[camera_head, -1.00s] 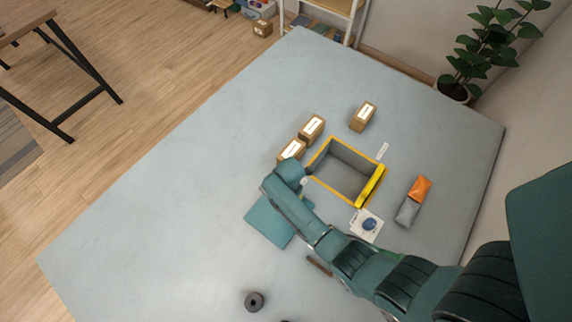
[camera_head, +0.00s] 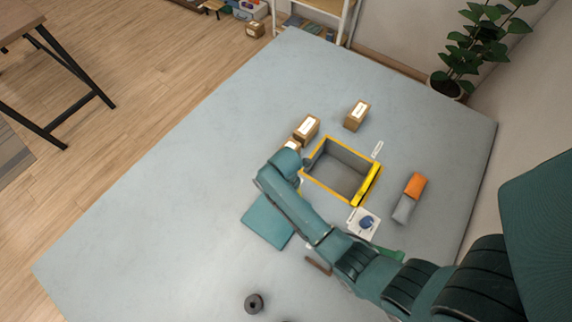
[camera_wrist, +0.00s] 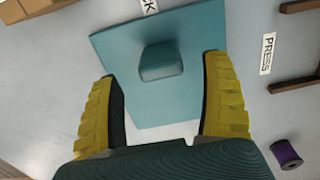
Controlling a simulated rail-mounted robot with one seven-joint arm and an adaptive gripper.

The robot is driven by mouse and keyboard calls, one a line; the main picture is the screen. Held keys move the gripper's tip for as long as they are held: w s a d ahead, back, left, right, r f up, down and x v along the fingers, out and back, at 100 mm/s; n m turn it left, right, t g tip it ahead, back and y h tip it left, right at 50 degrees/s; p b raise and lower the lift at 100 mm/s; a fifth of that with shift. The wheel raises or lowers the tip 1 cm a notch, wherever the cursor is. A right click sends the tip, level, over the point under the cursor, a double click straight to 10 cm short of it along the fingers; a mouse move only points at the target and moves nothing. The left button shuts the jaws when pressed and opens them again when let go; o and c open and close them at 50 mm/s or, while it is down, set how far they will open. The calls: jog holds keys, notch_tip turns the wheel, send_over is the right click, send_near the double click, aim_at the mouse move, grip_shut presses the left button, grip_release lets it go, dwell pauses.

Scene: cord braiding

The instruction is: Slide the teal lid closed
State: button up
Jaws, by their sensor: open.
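The teal lid (camera_head: 262,226) lies flat on the table, to the lower left of the open yellow-rimmed box (camera_head: 322,198). It also shows in the wrist view (camera_wrist: 196,36), with a raised teal handle block (camera_wrist: 161,61) on its top. My gripper (camera_wrist: 165,75) is open above the lid, its yellow fingers on either side of the handle and apart from it. In the head view my arm hides the gripper and part of the lid. The box is open on top and looks empty, with a grey inside.
Cardboard boxes (camera_head: 357,115) stand behind the open box. An orange and grey block (camera_head: 409,198) lies to its right. A white pad with a blue button (camera_head: 366,222) sits at its near corner. A dark spool (camera_head: 254,303) stands nearer. The table's left side is clear.

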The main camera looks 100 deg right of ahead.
notch_tip(320, 180, up, 6)
jog(key=shift+r, duration=0.1)
jog(key=shift+w, duration=0.1)
dwell(0.5)
jog(key=w+a+r+n+t+h, duration=0.15)
jog(key=w+a+r+n, duration=0.35)
jog(key=w, duration=0.7)
jog(key=w+a+r+t+h, duration=0.1)
jog(key=w+a+r+t, duration=0.2)
jog(key=w+r, duration=0.65)
jog(key=w+a+r+m+t+y, duration=0.1)
jog(key=w+a+r+t, duration=0.3)
jog(key=w+a+r, duration=0.45)
jog(key=w+a+r+m+t, duration=0.1)
jog(key=w+a+r+t, duration=0.4)
jog(key=r, duration=0.6)
jog(key=s+a+r+m+t, duration=0.2)
jog(key=r+m+t, duration=0.15)
jog(key=r, duration=0.45)
jog(key=s+a+r+m+t+y, duration=0.1)
jog(key=s+r+m+t, duration=0.2)
jog(key=r, duration=0.4)
jog(key=s+a+r+m+t, duration=0.2)
jog(key=r+m, duration=0.3)
jog(key=r, duration=0.3)
notch_tip(320, 180, up, 33)
jog(key=m+p, duration=0.1)
jog(key=p, duration=3.2)
jog(key=shift+r+p, duration=0.2)
jog(key=shift+p, duration=0.1)
